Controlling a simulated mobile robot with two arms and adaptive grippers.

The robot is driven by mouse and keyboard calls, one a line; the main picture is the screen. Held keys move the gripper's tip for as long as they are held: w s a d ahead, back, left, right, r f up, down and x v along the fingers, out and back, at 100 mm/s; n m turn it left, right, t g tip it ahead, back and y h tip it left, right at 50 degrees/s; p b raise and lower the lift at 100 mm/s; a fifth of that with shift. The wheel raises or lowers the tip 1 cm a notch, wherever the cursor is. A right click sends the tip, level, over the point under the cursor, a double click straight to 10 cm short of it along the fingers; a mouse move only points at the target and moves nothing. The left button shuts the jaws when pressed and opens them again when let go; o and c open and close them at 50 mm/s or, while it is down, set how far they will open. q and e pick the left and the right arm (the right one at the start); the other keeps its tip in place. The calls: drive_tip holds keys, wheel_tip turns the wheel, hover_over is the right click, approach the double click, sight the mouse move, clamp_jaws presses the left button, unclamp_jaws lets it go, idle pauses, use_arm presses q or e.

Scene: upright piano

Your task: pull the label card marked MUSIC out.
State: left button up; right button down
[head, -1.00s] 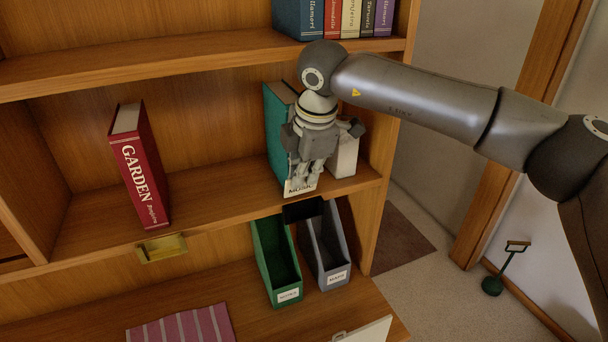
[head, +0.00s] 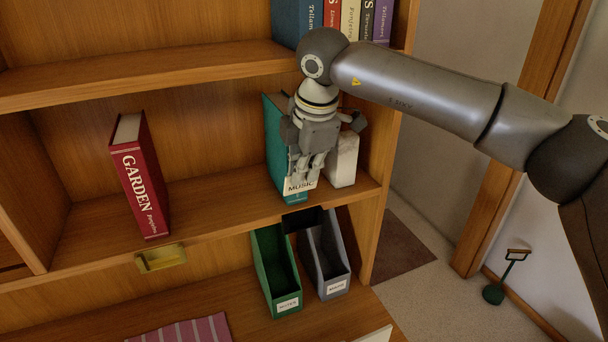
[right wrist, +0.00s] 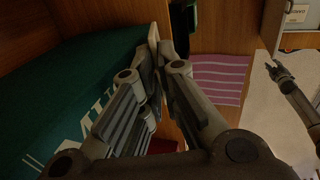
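The white label card marked MUSIC (head: 299,186) shows at the front of the teal book (head: 274,146), whose spine end shows below it. My right gripper (head: 303,176) comes down over the card and hides its upper part. Its fingers look shut on the card. In the right wrist view the fingertips (right wrist: 163,57) are close together beside a pale thin edge, with the teal book (right wrist: 75,85) to their left. My left gripper (right wrist: 276,68) is small at the right of that view, its opening unclear; it is outside the head view.
A pale block (head: 344,160) stands right of the teal book. The red GARDEN book (head: 139,175) stands on the same shelf, with free room between. Below are a green holder (head: 262,262), a grey holder (head: 333,262), a brass piece (head: 161,257) and a striped cloth (head: 190,330).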

wheel_tip(320, 180, up, 6)
drive_tip(key=p, duration=0.2)
idle(0.6)
drive_tip(key=shift+f, duration=0.1)
idle(0.3)
